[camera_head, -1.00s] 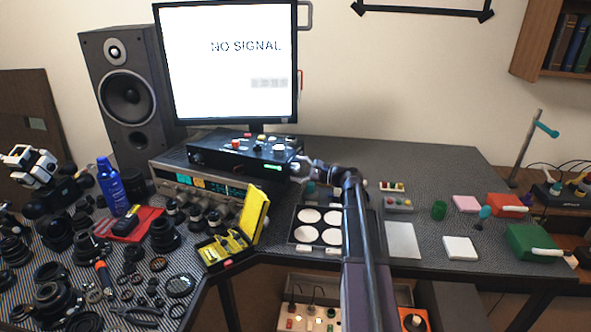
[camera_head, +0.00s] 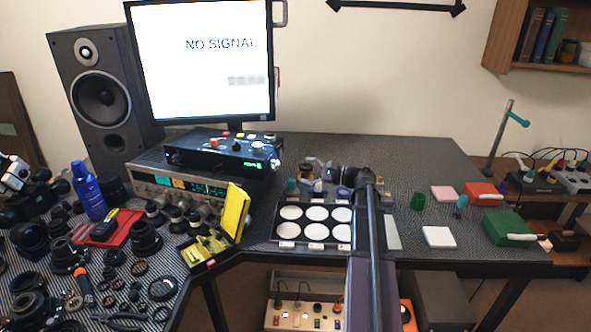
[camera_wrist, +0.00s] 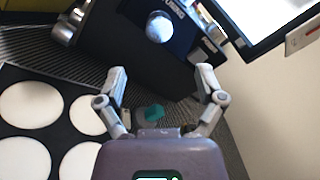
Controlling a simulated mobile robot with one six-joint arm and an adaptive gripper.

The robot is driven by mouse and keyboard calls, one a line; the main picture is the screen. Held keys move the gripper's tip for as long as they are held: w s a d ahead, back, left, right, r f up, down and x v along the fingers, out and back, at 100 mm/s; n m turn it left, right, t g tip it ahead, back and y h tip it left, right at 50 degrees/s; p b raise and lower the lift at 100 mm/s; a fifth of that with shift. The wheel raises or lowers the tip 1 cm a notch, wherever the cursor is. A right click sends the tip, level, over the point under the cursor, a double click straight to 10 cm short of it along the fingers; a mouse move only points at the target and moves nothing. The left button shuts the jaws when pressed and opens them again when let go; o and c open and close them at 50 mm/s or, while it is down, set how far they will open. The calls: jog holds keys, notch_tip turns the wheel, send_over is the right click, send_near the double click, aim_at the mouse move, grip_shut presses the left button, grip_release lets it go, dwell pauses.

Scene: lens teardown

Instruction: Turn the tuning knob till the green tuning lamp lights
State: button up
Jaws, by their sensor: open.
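In the head view my gripper (camera_head: 308,172) is right of the box, over the desk. A small green display (camera_head: 252,165) glows on the box front; I cannot make out a separate tuning lamp.
The box sits on a silver receiver (camera_head: 165,190) below the monitor (camera_head: 205,60). A tray with white discs (camera_head: 275,238) lies in front of my gripper, and an open yellow case (camera_head: 237,212) stands left of it. The desk behind my arm is clear.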

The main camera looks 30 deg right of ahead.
jog(key=shift+v, duration=0.8)
